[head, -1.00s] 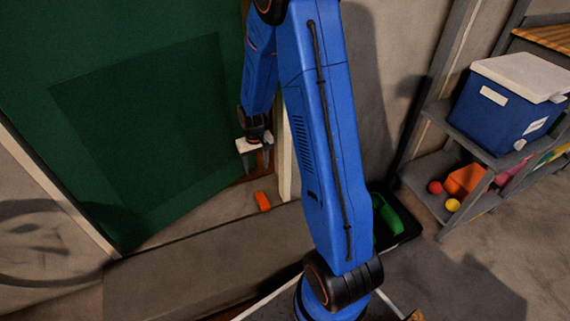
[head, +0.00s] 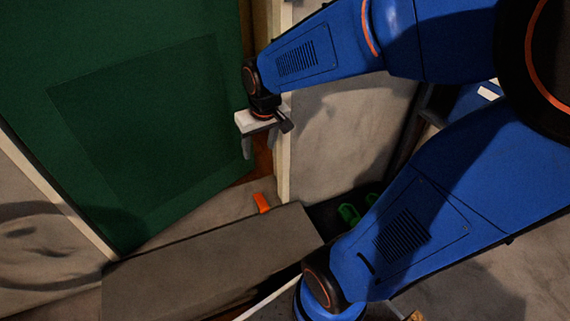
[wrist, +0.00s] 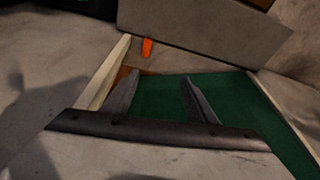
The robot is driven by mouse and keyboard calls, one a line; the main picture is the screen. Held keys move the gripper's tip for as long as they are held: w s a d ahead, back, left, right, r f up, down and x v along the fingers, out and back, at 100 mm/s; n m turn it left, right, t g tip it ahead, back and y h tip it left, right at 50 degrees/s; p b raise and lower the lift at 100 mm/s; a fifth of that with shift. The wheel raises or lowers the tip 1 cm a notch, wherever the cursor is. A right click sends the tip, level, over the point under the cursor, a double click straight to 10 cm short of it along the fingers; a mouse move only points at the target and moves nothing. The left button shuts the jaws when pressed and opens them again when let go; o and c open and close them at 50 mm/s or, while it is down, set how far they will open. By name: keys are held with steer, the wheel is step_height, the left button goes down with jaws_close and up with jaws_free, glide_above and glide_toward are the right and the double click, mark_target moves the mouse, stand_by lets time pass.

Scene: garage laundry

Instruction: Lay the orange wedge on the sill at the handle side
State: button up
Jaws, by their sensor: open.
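The orange wedge (head: 261,202) lies on the grey floor between the green door (head: 135,130) and a long grey block, near the right door post. It also shows in the wrist view (wrist: 147,47), beside the block. My gripper (head: 260,146) is open and empty, held above the wedge by the door's right edge. In the wrist view its fingers (wrist: 159,80) are apart with the green door between them. A brown wooden strip (head: 264,163) shows at the door's lower right, partly behind the gripper; I cannot tell whether it is the sill. No handle shows.
The grey block (head: 210,265) stands just in front of the wedge. A pale door post (head: 284,150) rises right of the gripper. Green items (head: 349,213) sit in a dark tray at the block's right end. My arm hides most of the right side.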

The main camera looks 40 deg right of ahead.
steer(key=s+a+r, duration=0.1)
steer(key=s+r, duration=0.2)
steer(key=s, duration=0.5)
steer(key=s+a+r+t, duration=0.1)
steer(key=s+r, duration=0.2)
steer(key=s, duration=0.4)
steer(key=shift+s+r+n+t, duration=0.2)
steer(key=shift+s+n+t, duration=0.1)
steer(key=shift+s+n, duration=0.1)
steer(key=shift+a, duration=0.1)
